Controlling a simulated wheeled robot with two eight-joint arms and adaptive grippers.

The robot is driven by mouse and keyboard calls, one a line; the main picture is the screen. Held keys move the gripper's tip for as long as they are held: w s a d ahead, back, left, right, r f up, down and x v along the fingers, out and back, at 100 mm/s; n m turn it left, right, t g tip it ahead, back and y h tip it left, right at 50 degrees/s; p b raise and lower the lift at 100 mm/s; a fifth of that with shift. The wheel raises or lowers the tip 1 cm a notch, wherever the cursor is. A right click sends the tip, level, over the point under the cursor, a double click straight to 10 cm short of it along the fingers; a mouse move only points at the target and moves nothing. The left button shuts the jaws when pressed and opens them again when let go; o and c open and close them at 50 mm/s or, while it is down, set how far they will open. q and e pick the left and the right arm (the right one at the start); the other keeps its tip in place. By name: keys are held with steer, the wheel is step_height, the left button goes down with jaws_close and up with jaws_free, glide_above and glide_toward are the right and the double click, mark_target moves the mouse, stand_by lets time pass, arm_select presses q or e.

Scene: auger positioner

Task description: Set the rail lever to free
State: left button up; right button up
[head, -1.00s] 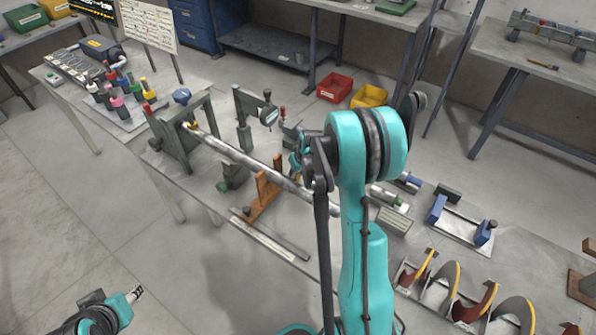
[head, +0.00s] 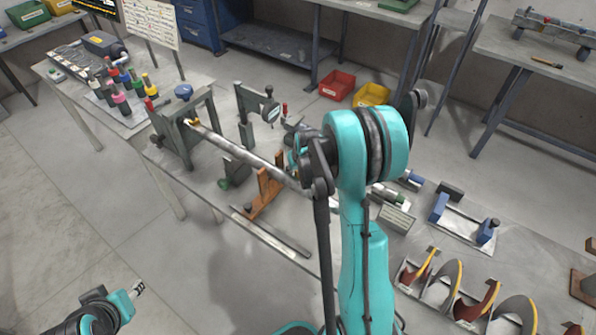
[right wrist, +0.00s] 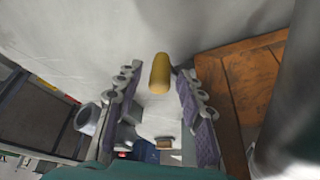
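In the right wrist view a yellow-brown rounded knob (right wrist: 160,73) shows between and just past the fingertips of my right gripper (right wrist: 158,88). The fingers with purple pads are spread, with clear gaps on both sides of the knob. I cannot tell whether this knob is the rail lever's handle. In the head view my right gripper (head: 298,152) is largely hidden behind my turquoise wrist, beside the long grey shaft (head: 240,151). A small red-tipped lever (head: 284,110) stands just behind it. My left gripper (head: 138,289) is low at the left, away from the table; its fingers are too small to read.
An orange-brown bracket (head: 264,191) stands under the shaft; an orange-brown surface (right wrist: 240,85) is close right of my right fingers. A grey end stand (head: 173,143) and a gauge stand (head: 245,115) are nearby. Colourful-capped bottles (head: 122,92) stand at the table's left.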

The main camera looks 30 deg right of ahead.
steer(key=v, duration=1.2)
